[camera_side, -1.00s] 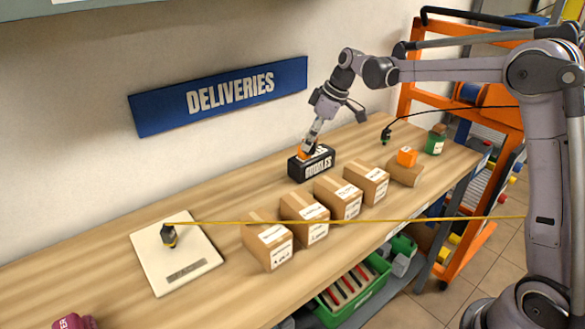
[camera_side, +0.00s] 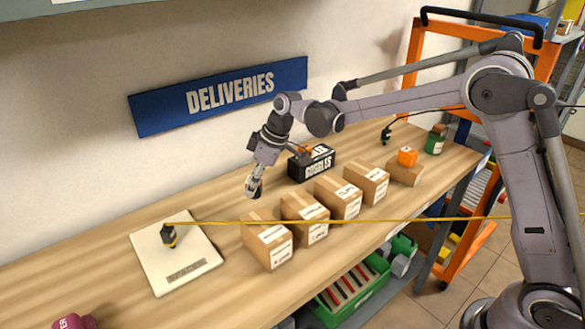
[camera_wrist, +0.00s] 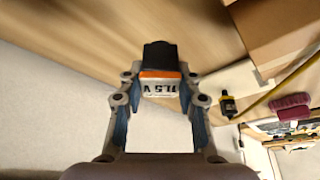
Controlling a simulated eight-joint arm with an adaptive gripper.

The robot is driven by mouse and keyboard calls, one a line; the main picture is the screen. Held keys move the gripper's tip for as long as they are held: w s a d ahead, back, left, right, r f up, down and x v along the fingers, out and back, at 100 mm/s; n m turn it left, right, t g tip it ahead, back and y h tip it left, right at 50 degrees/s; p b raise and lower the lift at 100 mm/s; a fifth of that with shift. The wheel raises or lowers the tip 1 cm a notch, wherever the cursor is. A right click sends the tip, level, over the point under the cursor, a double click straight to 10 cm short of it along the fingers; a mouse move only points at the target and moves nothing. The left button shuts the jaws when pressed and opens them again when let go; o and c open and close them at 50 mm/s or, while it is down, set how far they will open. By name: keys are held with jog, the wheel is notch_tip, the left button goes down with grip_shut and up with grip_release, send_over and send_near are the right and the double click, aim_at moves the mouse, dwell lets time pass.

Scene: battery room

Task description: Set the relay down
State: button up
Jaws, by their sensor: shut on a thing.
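My gripper (camera_side: 254,188) hangs above the bench, to the left of the goggles box and behind the row of cartons. It is shut on the relay (camera_wrist: 158,75), a small block with a black end, an orange band and a white face with print. In the wrist view the relay sits between the fingertips (camera_wrist: 158,88). In the side view only a dark tip of it shows under the fingers, apparently clear of the wood.
Several cartons (camera_side: 304,218) stand in a row to the right. The black goggles box (camera_side: 318,165) is behind them. A pale plate (camera_side: 190,265) with a black and yellow plug (camera_side: 168,236) lies left. A yellow cable (camera_side: 360,221) crosses the view. Bare bench (camera_side: 110,240) lies at left.

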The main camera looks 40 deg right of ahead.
jog(key=shift+w+a+f, duration=0.15)
jog(key=shift+a+f, duration=0.3)
jog(key=shift+f, duration=1.85)
jog(key=o, duration=1.2)
jog(key=shift+f, duration=0.15)
jog(key=shift+c, duration=0.2)
jog(key=v, duration=1.2)
jog(key=s+d+r+m+t+h, duration=0.1)
jog(key=s+d+r+m, duration=0.15)
jog(key=s, duration=0.35)
jog(key=s+d+r+m+t, duration=0.1)
jog(key=s+d+r+m, duration=0.15)
jog(key=s, duration=0.35)
jog(key=s+d+f+m+t+h, duration=0.1)
jog(key=s+d+f+m, duration=0.1)
jog(key=s, duration=0.5)
jog(key=s+d+f+m+t+h, duration=0.1)
jog(key=s+d+f+m, duration=0.1)
jog(key=s, duration=0.4)
jog(key=shift+s+d+f, duration=0.4)
jog(key=shift+d+f, duration=0.45)
jog(key=shift+d, duration=0.05)
